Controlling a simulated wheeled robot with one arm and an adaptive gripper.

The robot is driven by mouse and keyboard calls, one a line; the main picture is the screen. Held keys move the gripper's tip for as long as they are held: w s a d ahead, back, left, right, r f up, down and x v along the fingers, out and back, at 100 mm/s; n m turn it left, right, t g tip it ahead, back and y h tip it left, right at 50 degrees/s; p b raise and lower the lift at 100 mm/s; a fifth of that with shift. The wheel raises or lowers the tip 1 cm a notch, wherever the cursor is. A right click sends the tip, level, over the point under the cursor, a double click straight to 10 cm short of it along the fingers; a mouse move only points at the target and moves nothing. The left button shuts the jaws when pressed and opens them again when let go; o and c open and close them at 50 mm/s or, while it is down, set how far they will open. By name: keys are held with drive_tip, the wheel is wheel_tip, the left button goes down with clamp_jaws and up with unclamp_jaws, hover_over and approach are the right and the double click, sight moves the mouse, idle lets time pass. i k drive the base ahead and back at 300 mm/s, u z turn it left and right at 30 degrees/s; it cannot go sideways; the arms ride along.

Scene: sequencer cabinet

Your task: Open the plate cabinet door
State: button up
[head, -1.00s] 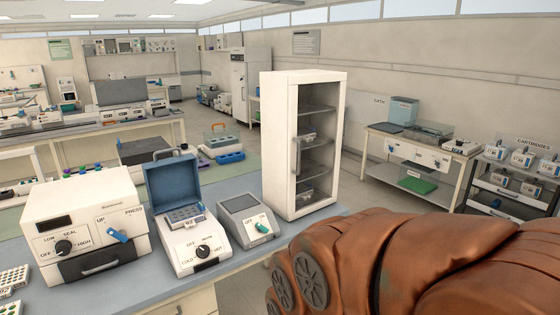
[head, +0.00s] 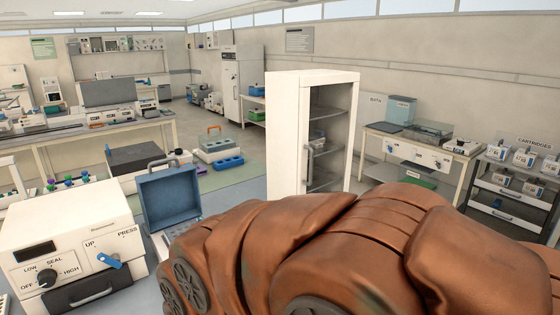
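The door looks shut. Its grey vertical handle (head: 309,163) is on the door's left edge. Shelves show dimly through the glass, with a small item on one of them. The cabinet's lower part is hidden behind my copper-coloured arm, which fills the lower middle and right of the head view. My gripper is not visible in this view.
A white sealer (head: 70,245) with dials stands at the lower left. A blue open-lidded device (head: 170,195) is beside it, partly hidden by my arm. A side table (head: 425,152) and a cartridge rack (head: 512,180) stand at the right. Floor shows behind the bench.

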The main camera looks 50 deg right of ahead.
sight(306, 82)
drive_tip(key=z, duration=0.2)
drive_tip(key=i, duration=0.6)
drive_tip(key=z, duration=0.95)
drive_tip(key=i, duration=0.35)
drive_tip(key=z, duration=0.25)
